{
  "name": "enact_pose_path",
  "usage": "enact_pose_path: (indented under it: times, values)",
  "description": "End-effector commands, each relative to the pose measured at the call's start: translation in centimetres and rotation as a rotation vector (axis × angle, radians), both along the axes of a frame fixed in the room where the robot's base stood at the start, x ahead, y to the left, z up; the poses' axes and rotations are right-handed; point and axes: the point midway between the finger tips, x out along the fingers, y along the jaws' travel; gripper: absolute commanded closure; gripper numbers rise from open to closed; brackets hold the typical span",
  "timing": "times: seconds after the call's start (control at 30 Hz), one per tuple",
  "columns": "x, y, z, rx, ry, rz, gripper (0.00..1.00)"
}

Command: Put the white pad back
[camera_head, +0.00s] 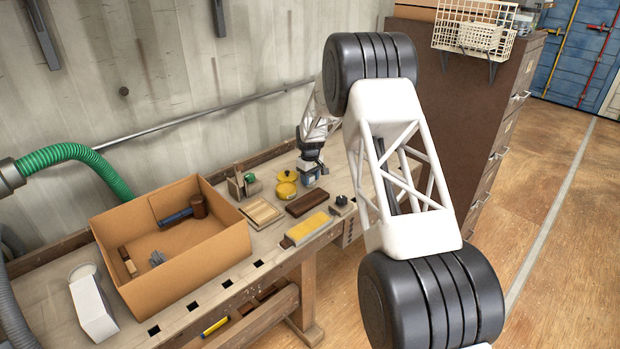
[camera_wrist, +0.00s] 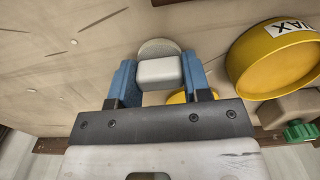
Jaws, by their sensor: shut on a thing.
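My gripper (camera_head: 311,172) is low over the far part of the workbench, right of the yellow tins. In the wrist view, its blue fingers (camera_wrist: 159,80) are shut on the white pad (camera_wrist: 160,73), a pale rounded block. A round grey-white disc (camera_wrist: 158,46) shows just behind it; I cannot tell if it is part of the pad or lies on the bench. In the head view the pad is too small and hidden by the gripper to make out.
Yellow tins (camera_head: 286,190) stand close to my gripper; one labelled tin (camera_wrist: 275,60) is large in the wrist view. A cardboard box (camera_head: 200,270) holds a mallet (camera_head: 196,208).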

Motion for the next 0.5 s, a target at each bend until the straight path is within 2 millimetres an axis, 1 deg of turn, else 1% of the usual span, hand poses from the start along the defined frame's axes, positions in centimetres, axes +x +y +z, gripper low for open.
enact_pose_path:
  times: [0.03,0.17,0.2,0.5]
  values:
    - [0.01,0.0,-0.03,0.0,0.0,0.0,0.53]
    - [0.0,0.0,-0.03,0.0,0.0,0.0,0.33]
    - [0.0,0.0,-0.04,0.0,0.0,0.0,0.31]
    - [0.0,0.0,0.04,0.0,0.0,0.0,0.31]
